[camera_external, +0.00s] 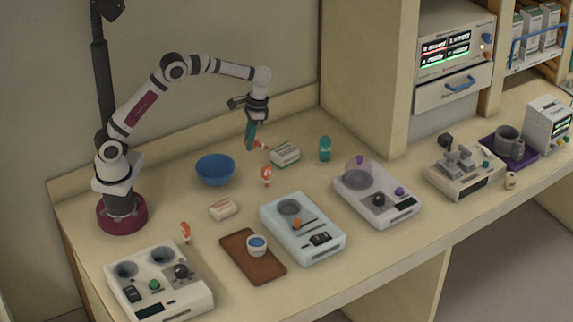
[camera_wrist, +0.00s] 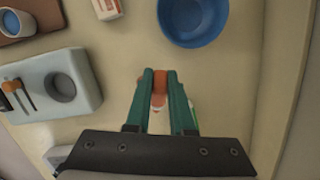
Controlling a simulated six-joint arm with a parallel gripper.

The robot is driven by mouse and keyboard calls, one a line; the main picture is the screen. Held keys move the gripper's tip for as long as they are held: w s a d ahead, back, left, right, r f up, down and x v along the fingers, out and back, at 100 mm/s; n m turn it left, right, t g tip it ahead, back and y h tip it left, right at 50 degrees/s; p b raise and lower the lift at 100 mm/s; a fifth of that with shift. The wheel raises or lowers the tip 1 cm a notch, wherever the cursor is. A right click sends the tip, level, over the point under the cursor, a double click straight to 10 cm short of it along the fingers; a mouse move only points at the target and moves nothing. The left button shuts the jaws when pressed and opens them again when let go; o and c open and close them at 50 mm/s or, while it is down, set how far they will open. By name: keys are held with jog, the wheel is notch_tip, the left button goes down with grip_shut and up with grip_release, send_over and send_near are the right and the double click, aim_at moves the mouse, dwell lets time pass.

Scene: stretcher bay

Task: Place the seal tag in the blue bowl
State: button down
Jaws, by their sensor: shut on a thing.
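My gripper (camera_external: 252,146) has teal fingers pointing down and is above the table, behind and right of the blue bowl (camera_external: 213,171). It is shut on a small orange-and-white piece (camera_external: 262,145), which looks like the seal tag. In the wrist view the orange piece (camera_wrist: 158,88) shows between the fingertips (camera_wrist: 160,76); the fingers partly hide it. The bowl also shows in the wrist view (camera_wrist: 193,22), ahead and a little right of the fingertips, and looks empty. The held piece is apart from the bowl.
Similar orange-and-white pieces stand right of the bowl (camera_external: 265,176) and at the front left (camera_external: 185,232). A green-and-white box (camera_external: 285,154) and a teal bottle (camera_external: 325,149) stand right of my gripper. A small white box (camera_external: 223,209) lies in front of the bowl. Devices line the front.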

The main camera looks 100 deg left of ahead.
jog(key=s+d+f+n+g+y, duration=0.15)
jog(key=s+n, duration=0.35)
jog(key=n, duration=0.6)
jog(key=s+d+n+y, duration=0.2)
jog(key=s+n+y, duration=0.15)
jog(key=n, duration=0.65)
jog(key=shift+h, duration=0.4)
jog(key=f, duration=1)
jog(key=shift+s+a+f, duration=0.15)
jog(key=shift+s+a, duration=0.05)
jog(key=c, duration=0.7)
grip_release()
notch_tip(320, 180, up, 7)
